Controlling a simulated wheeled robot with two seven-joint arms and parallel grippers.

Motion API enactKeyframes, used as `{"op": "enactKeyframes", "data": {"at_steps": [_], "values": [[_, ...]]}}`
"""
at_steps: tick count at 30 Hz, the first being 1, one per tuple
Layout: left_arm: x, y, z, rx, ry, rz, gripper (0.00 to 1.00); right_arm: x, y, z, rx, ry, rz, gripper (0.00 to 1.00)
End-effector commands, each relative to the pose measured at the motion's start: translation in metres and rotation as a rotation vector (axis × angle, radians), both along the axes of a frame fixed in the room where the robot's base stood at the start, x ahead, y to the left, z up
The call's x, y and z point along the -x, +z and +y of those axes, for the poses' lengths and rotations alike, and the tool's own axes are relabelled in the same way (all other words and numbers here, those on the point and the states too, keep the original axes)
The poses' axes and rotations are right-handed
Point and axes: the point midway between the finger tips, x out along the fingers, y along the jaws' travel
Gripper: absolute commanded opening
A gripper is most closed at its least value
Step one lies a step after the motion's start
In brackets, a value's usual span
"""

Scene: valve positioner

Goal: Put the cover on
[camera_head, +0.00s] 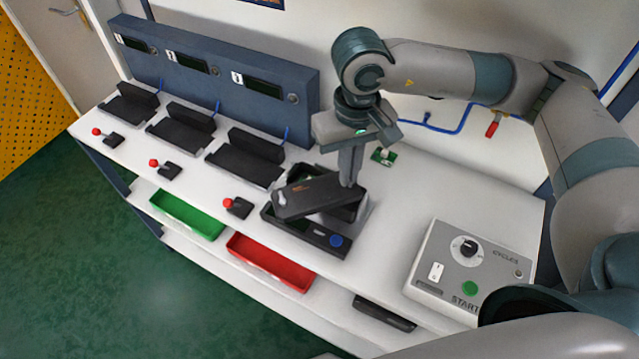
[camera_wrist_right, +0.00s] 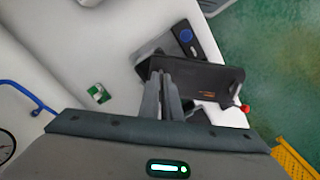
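The cover (camera_head: 318,196) is a dark, flat, oblong part with a small orange mark. My right gripper (camera_head: 350,180) points down and is shut on the cover near one end; the cover also shows between and beyond the fingers in the wrist view (camera_wrist_right: 210,80). The cover is over the dark positioner housing (camera_head: 341,213) in its black holder with a blue button (camera_head: 336,241), turned at an angle to it. The cover hides much of the housing, and I cannot tell whether they touch. My left gripper is not in view.
A small green circuit board (camera_head: 384,156) lies behind the holder. A control box (camera_head: 470,265) with a knob and green START button stands at right. Black test stations (camera_head: 245,160) with red-knobbed levers line the left. Green (camera_head: 188,214) and red (camera_head: 270,262) bins sit below the front edge.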

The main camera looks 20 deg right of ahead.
Motion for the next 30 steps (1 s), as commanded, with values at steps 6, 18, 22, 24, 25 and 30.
{"op": "enactKeyframes", "data": {"at_steps": [6,18,22,24,25,30], "values": [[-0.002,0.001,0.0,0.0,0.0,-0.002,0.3,0.0,0.001,0.0,0.0,-0.001,-0.001,0.0],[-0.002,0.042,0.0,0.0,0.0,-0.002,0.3,0.022,0.018,0.003,0.009,-0.167,0.002,0.0],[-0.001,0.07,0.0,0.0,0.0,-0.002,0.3,0.039,0.029,0.005,0.013,-0.297,0.001,0.0],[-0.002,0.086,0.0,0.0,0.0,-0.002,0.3,0.049,0.035,0.006,0.013,-0.376,0.0,0.0],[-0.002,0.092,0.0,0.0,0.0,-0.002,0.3,0.054,0.038,0.007,0.012,-0.412,-0.001,0.0],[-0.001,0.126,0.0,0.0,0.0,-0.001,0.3,0.079,0.054,0.01,0.008,-0.602,-0.002,0.0]]}}
